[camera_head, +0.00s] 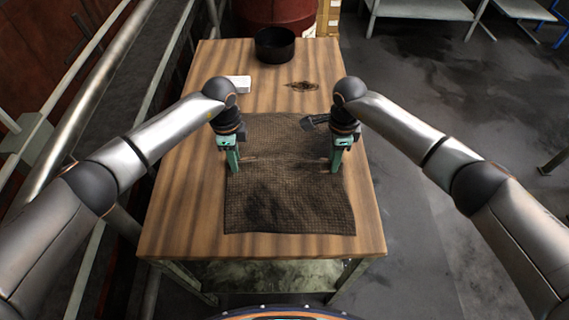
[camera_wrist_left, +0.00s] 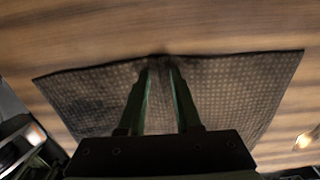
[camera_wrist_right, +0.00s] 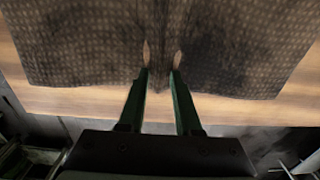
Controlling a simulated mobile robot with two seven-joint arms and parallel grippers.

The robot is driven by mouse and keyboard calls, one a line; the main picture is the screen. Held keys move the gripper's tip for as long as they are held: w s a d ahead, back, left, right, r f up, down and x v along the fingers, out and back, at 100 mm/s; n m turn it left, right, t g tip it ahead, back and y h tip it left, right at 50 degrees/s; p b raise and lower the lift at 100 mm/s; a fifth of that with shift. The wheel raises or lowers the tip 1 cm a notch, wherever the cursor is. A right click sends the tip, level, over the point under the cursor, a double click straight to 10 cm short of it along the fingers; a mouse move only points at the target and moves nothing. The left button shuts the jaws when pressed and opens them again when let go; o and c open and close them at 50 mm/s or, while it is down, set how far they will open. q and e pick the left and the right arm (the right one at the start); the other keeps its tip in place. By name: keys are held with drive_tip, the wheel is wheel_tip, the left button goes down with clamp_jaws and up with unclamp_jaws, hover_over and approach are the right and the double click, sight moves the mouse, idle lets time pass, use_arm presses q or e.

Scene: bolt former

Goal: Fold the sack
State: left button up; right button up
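The sack (camera_head: 288,205) is dark brown, woven and patterned, and lies on the wooden table with a crease line running across it between my grippers. My left gripper (camera_head: 234,170) points down at the sack's left side. In the left wrist view the sack (camera_wrist_left: 225,95) is drawn to a small peak at the fingertips (camera_wrist_left: 161,68). My right gripper (camera_head: 336,170) points down at its right side. In the right wrist view the sack (camera_wrist_right: 75,50) is bunched into a ridge between the fingertips (camera_wrist_right: 161,72).
The wooden table (camera_head: 180,205) has bare margins around the sack. At its far end are a black bowl (camera_head: 275,45), a white block (camera_head: 238,83) and a dark brown stain or scrap (camera_head: 302,85). Metal rails run along the left.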

use_arm(q)
drive_tip(key=shift+f, duration=0.1)
clamp_jaws()
use_arm(e)
drive_tip(key=shift+f, duration=0.1)
clamp_jaws()
drive_tip(key=shift+s, duration=0.1)
idle(0.3)
